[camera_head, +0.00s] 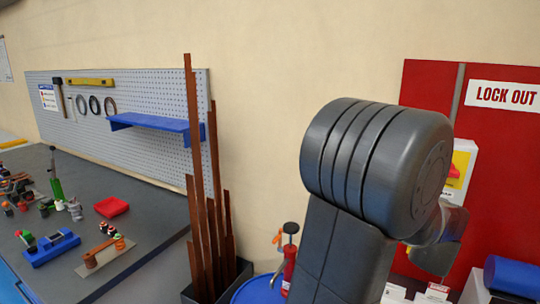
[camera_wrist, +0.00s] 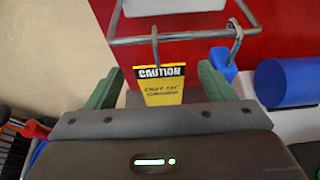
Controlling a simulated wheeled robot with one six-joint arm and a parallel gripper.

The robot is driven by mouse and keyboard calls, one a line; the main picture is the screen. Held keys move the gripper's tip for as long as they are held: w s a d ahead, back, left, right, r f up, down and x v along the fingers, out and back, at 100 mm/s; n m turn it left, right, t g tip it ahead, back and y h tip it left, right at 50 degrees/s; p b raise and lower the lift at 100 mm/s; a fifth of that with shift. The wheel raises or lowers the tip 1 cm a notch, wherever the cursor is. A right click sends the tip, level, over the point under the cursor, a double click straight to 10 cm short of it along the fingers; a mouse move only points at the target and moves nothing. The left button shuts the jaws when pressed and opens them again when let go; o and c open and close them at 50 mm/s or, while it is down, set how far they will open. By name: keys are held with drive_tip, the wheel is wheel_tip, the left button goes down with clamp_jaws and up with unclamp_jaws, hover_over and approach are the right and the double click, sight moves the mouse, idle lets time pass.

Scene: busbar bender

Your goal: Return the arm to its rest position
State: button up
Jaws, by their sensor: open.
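My gripper (camera_wrist: 162,84) is open in the wrist view, with its two green fingers spread apart. A yellow and black caution tag (camera_wrist: 163,84) hangs from a metal hook and shows between the fingers. I cannot tell how far beyond the fingers it is, but neither finger is closed on it. In the head view my arm (camera_head: 378,165) is raised at the right and covers part of the red lock out board (camera_head: 500,140). The fingers are hidden there.
A metal rail (camera_wrist: 185,37) with a blue padlock (camera_wrist: 224,64) crosses the wrist view; a blue cylinder (camera_wrist: 285,82) is at right. In the head view, a workbench (camera_head: 150,215) with small parts is left, tall copper bars (camera_head: 195,170) stand beside it, and a blue drum (camera_head: 255,291) is low centre.

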drive_tip(key=x, duration=0.4)
drive_tip(key=s+a+r+b, duration=0.1)
drive_tip(key=s+a, duration=0.6)
drive_tip(key=s, duration=0.6)
drive_tip(key=shift+r, duration=0.25)
drive_tip(key=shift+w+a+f, duration=0.1)
drive_tip(key=shift+a, duration=0.1)
